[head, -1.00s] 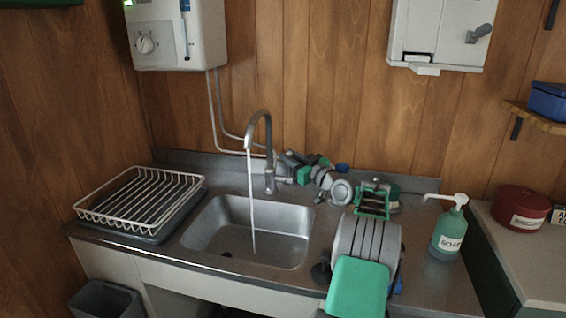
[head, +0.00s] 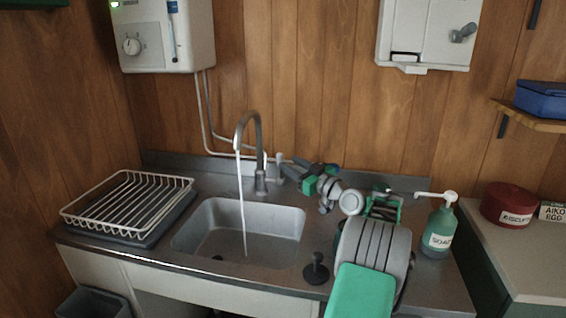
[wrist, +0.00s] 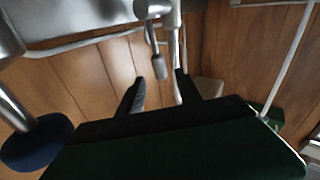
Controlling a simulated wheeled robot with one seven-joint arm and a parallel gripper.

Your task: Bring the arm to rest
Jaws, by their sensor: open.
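My gripper (head: 292,168) is over the back of the worktop, just right of the tap (head: 260,150), in the head view. In the wrist view its two dark fingers (wrist: 159,78) are apart, with nothing held between them. Metal pipework and a small grey lever (wrist: 158,68) show beyond the fingers; the gap to them is hard to judge. My arm reaches from the front right over the worktop, bent, with its green and grey links hiding part of the surface. Water runs from the tap into the sink (head: 285,222).
A white dish rack (head: 128,205) stands left of the sink. A black plunger-like knob (head: 316,268) is by the sink's front right. A soap bottle (head: 438,232) stands close right of my arm. Wall heater (head: 165,35) and white dispenser (head: 428,35) hang above.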

